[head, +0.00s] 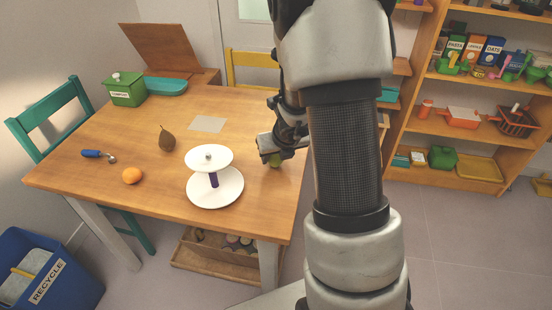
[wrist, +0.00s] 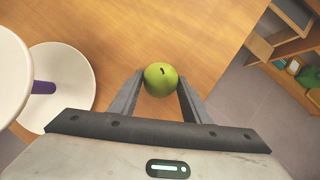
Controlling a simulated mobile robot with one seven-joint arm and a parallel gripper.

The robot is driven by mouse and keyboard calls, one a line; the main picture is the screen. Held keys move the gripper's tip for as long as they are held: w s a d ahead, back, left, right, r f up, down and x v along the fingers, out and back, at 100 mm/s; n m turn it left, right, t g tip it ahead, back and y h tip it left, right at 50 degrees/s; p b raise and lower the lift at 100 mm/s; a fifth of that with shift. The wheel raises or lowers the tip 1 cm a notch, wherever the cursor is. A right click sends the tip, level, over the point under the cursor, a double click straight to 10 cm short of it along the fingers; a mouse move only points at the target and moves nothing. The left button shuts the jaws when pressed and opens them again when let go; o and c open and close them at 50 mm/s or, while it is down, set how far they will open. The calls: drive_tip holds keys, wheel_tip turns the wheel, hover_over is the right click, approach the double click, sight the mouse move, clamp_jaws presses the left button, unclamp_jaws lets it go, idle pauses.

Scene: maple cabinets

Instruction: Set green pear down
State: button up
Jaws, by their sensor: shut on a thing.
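The green pear (wrist: 161,80) is between the two fingers of my gripper (wrist: 160,90), which is shut on it, in the wrist view. My arm hides part of that edge. I cannot tell whether the pear touches the tabletop.
A white two-tier stand (head: 215,190) is left of my gripper. An orange (head: 132,176), a brown pear (head: 167,140) and a blue-handled scoop (head: 97,154) lie farther left. A grey mat (head: 207,124) lies behind. Shelves (head: 475,145) stand at right.

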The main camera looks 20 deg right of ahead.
drive_tip(key=shift+f, duration=0.2)
drive_tip(key=o, duration=1.1)
drive_tip(key=shift+r, duration=0.1)
